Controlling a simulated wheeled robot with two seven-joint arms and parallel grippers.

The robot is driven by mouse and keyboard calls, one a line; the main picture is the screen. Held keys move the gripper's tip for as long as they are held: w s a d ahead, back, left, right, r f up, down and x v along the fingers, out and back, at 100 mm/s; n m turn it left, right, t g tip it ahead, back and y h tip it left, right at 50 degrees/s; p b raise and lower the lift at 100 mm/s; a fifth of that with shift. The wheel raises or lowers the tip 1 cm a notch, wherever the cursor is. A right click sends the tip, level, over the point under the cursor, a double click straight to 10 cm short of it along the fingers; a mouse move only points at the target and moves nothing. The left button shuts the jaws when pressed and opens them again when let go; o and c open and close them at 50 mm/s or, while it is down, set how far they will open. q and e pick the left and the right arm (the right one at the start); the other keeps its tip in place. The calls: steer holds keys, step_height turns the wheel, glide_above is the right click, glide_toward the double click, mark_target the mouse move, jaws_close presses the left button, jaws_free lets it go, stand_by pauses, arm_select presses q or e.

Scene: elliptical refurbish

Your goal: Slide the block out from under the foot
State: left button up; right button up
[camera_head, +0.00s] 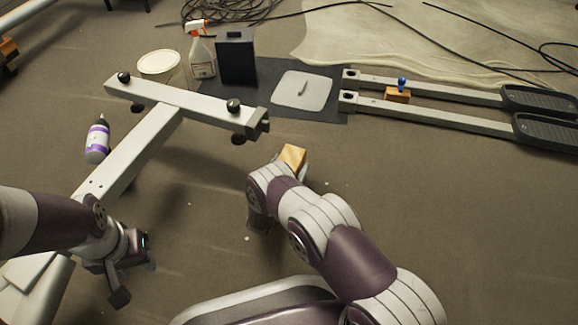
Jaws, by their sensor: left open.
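A pale wooden block (293,155) shows just past my right wrist, its lower part hidden by it.
Behind the crossbar are a tub (160,66), a spray bottle (201,55) and a dark box (236,56). Pedal bars (440,115) lie at right, with another wooden block (397,96).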

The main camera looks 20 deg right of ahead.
steer(key=shift+o, duration=0.2)
steer(key=p+v, duration=0.6)
steer(key=v, duration=0.6)
steer(key=shift+s+a+p, duration=0.25)
steer(key=shift+s+p, duration=0.05)
steer(key=shift+p, duration=0.1)
